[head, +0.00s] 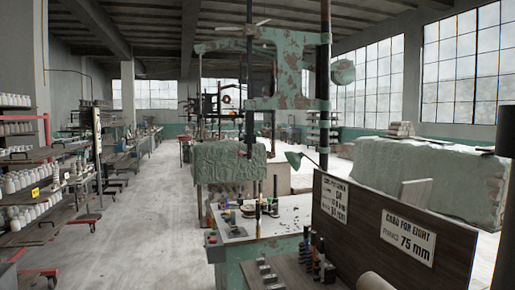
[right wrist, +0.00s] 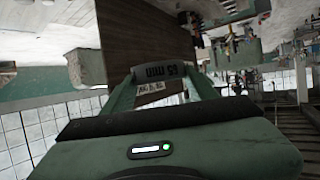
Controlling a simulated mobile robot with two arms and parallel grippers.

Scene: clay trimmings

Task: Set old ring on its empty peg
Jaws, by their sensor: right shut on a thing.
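In the right wrist view my right gripper (right wrist: 166,80) is shut on a dark grey piece (right wrist: 166,74), which I take for the old ring. Only this face shows; the rest is hidden or dark. A small pale label shows just below it between the fingers. I cannot make out an empty peg in either view. My left gripper is in neither view, and my right gripper does not show in the head view.
A dark board (head: 395,248) with white cards stands at the right; one card (head: 408,237) reads 75 mm. Slender upright items (head: 318,262) stand before it. Behind is a cluttered bench (head: 285,222) under a green machine (head: 290,80). Shelves (head: 45,210) line the left; the floor between is clear.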

